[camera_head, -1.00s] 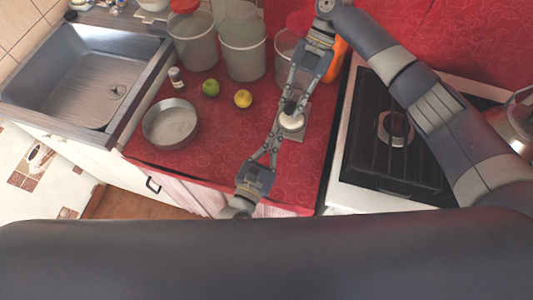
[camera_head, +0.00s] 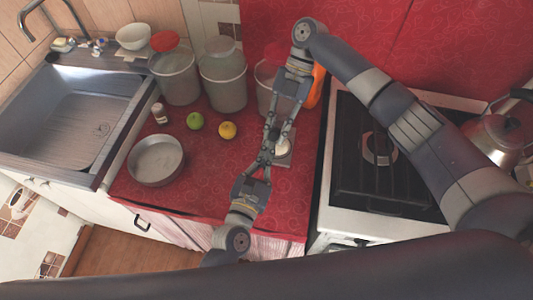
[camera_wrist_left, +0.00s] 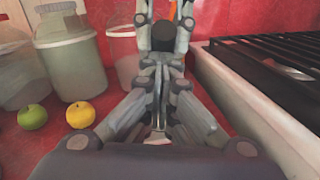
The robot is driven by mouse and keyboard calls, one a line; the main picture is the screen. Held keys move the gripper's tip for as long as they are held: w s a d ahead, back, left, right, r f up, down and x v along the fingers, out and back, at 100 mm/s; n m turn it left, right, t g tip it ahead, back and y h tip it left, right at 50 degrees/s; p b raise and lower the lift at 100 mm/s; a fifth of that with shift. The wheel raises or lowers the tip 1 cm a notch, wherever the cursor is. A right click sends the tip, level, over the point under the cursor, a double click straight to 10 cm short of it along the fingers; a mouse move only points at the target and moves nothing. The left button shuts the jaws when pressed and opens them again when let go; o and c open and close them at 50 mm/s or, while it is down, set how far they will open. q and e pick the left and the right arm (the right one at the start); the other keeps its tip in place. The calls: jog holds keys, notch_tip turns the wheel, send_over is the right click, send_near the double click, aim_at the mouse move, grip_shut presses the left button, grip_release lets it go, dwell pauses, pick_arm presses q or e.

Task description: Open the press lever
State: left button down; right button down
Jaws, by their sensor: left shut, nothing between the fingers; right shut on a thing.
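The press (camera_head: 282,147) is a small device with a pale round top on a grey base, standing on the red counter. The two grippers partly cover it, and its lever cannot be made out clearly. My right gripper (camera_head: 273,136) reaches down from the back, shut at the press on a part that its fingers hide, probably the lever. My left gripper (camera_head: 266,158) comes from the front, shut and empty, its tips close beside the press and the right fingertips. In the left wrist view, the right gripper's fingers face the left ones, and a small metallic part (camera_wrist_left: 158,137) shows between the left fingers.
A metal pan (camera_head: 156,160), a green fruit (camera_head: 195,121), a yellow fruit (camera_head: 227,130) and a small jar (camera_head: 160,113) stand left of the press. Tall containers (camera_head: 223,82) line the back. A stove (camera_head: 335,190) is at the right, a sink (camera_head: 75,115) at the left.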

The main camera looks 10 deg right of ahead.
pick_arm(q)
jog(key=shift+w+r, duration=0.3)
jog(key=shift+r, duration=0.6)
pick_arm(e)
jog(key=shift+s+a+f, duration=0.15)
jog(key=shift+s+f, duration=0.15)
jog(key=shift+s, duration=0.05)
jog(key=c, duration=1.4)
grip_release()
jog(key=shift+s, duration=0.1)
jog(key=shift+c, duration=0.2)
pick_arm(q)
jog(key=shift+s, duration=0.15)
pick_arm(e)
jog(key=shift+r, duration=0.1)
pick_arm(q)
jog(key=shift+f, duration=0.2)
